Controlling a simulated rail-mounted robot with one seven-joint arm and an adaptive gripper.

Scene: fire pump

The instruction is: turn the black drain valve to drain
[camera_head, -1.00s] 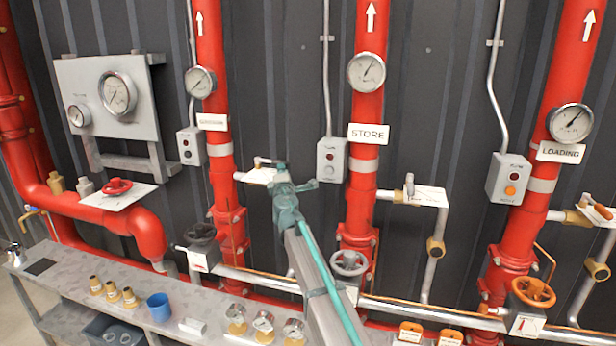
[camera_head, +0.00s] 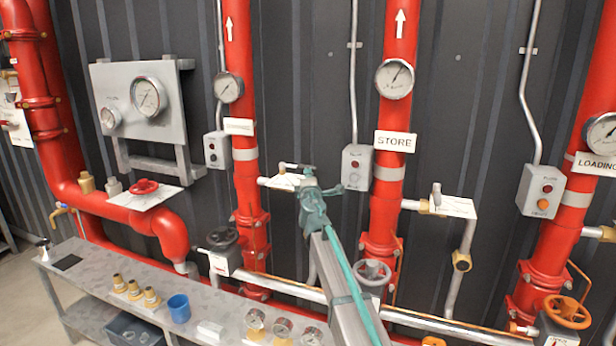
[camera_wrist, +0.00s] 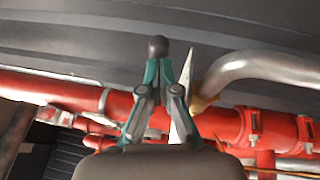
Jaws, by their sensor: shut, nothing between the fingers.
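My gripper (camera_head: 308,172) is shut and empty, its teal fingers together. It is in front of the left red riser's side branch, close beside a small lever valve (camera_head: 291,166) over a white label plate (camera_head: 284,182). The gripper partly hides this valve, and I cannot tell if they touch. In the wrist view the closed fingers (camera_wrist: 158,72) point away, with a dark rounded tip at their end and a pale plate edge just right of them. A dark handwheel valve (camera_head: 222,238) sits lower left on the silver pipe. No drain wording is legible.
A grey handwheel (camera_head: 372,270) and an orange handwheel (camera_head: 567,310) stand farther right. The STORE riser (camera_head: 395,120) has its own side branch. A bench (camera_head: 100,262) with brass fittings, a blue cup (camera_head: 179,308) and loose gauges lies below. A bent silver pipe (camera_wrist: 260,66) shows in the wrist view.

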